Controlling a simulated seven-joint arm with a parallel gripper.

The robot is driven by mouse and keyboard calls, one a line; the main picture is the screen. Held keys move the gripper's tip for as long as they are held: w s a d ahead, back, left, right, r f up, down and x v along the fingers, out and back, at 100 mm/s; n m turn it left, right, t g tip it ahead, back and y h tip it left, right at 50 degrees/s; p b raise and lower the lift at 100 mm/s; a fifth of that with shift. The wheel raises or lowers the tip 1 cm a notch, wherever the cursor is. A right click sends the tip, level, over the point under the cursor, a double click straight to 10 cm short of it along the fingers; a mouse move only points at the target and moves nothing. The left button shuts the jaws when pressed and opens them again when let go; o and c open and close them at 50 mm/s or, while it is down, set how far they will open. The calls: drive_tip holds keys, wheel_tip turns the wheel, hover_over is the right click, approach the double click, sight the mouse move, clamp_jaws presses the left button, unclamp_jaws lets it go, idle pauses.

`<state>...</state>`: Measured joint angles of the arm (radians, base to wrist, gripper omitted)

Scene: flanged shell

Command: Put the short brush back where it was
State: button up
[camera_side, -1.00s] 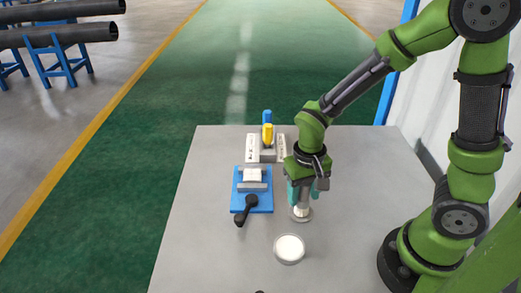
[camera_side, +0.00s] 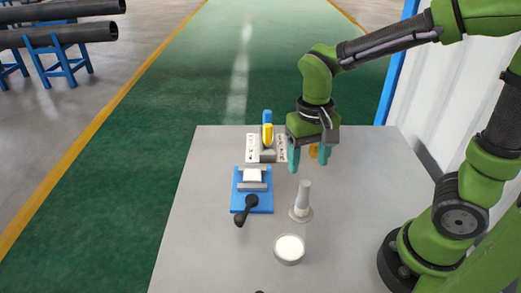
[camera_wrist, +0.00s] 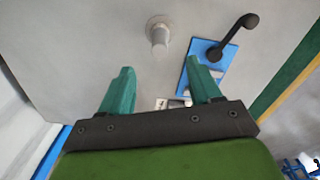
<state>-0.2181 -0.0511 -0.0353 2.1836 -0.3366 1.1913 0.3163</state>
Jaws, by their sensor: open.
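My gripper (camera_side: 308,166) is open above the table, behind and above the grey flanged shell (camera_side: 302,200). Its teal fingers are apart, and no object shows held in the wrist view (camera_wrist: 160,75). The shell stands upright on its round flange; it also shows in the wrist view (camera_wrist: 159,36). A yellow handle (camera_side: 267,134) and a blue handle (camera_side: 267,115) stand upright at the white-and-grey rack (camera_side: 253,148), left of my gripper. I cannot tell which is the short brush. A small orange patch (camera_side: 314,151) shows between my fingers; I cannot tell what it is.
A blue fixture (camera_side: 238,203) with a black lever (camera_side: 246,210) and a white block (camera_side: 253,175) lies left of the shell. A round white dish (camera_side: 289,248) is in front. The table's left and right sides (camera_side: 370,200) are clear.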

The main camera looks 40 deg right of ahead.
drive_tip(key=shift+r, duration=0.85)
drive_tip(key=s+d+r+n+t+y, duration=0.1)
drive_tip(key=s+r+t+y, duration=0.1)
drive_tip(key=s+r+t, duration=0.2)
wheel_tip(320, 180, up, 3)
drive_tip(key=t, duration=0.3)
drive_tip(key=shift+s+d+r, duration=0.15)
drive_tip(key=shift+s+d, duration=0.2)
drive_tip(key=shift+d, duration=0.05)
